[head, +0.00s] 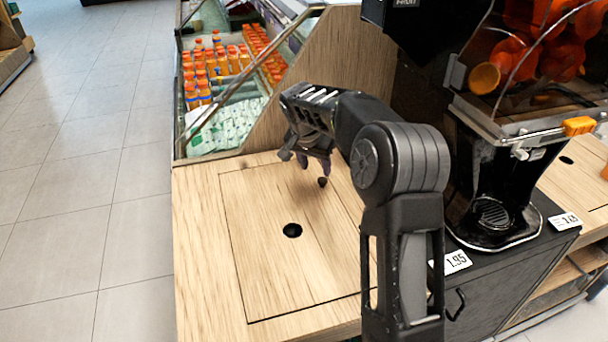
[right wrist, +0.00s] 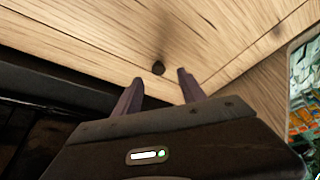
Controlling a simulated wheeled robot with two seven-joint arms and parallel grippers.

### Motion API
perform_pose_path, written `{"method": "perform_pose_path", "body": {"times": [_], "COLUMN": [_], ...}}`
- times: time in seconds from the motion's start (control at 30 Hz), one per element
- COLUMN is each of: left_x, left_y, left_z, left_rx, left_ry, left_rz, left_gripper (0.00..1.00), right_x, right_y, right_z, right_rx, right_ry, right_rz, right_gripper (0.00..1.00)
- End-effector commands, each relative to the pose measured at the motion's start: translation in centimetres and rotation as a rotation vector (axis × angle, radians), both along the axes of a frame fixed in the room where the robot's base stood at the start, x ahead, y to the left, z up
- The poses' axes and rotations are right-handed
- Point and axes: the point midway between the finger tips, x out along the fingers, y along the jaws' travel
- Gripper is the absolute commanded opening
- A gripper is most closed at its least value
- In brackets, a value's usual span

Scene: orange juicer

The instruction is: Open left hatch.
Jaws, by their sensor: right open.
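The left hatch (head: 262,262) is a square wooden panel set in the counter top at the lower middle of the head view. It lies flat, outlined by a thin dark seam. It has a round dark hole (head: 292,230) near its middle and another dark round spot (head: 323,182) farther back. My right gripper (head: 315,166) is over the back part of the hatch, pointing down. In the right wrist view its two fingers are apart and empty, with a dark hole (right wrist: 158,68) just beyond the gap between them. Whether the fingertips touch the wood cannot be told.
A black juicer (head: 493,165) stands on a dark cabinet to the right. A chilled case with orange bottles (head: 215,65) stands behind a wooden side panel (head: 340,60). Price cards (head: 457,262) lie by the juicer. The tiled floor (head: 95,200) at left is clear.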

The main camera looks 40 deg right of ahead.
Motion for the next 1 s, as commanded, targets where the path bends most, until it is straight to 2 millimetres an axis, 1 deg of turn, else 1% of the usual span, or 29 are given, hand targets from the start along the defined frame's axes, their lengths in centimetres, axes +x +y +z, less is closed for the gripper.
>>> {"method": "perform_pose_path", "body": {"times": [0.03,0.13,0.4,0.53,0.67,0.9,1.0], "left_x": [-0.1,-0.1,-0.1,0.0,0.0,0.0,0.0], "left_y": [0.0,0.0,0.0,0.0,0.0,0.0,0.0], "left_z": [-0.6,-0.5,-0.4,-0.4,-0.5,-0.6,-0.6], "left_rx": [0.0,-0.001,0.0,0.0,0.0,0.0,0.0], "left_ry": [0.001,0.001,0.001,0.001,0.001,0.001,0.001], "left_rz": [0.0,0.0,0.0,0.0,0.0,0.0,0.0], "left_gripper": [0.36,0.36,0.36,0.36,0.36,0.36,0.36], "right_x": [-0.2,-0.5,-0.5,-0.4,-0.2,0.4,0.7], "right_y": [-0.5,-0.9,-0.9,-1.0,-1.5,-2.8,-3.2], "right_z": [0.1,0.6,0.6,0.1,-1.2,-4.7,-5.8], "right_rx": [-0.007,-0.012,-0.011,-0.012,-0.012,-0.012,-0.011], "right_ry": [-0.001,0.002,0.002,0.003,0.005,0.005,0.004], "right_rz": [-0.024,-0.045,-0.043,-0.042,-0.043,-0.043,-0.042], "right_gripper": [0.48,0.48,0.48,0.48,0.48,0.48,0.48]}}
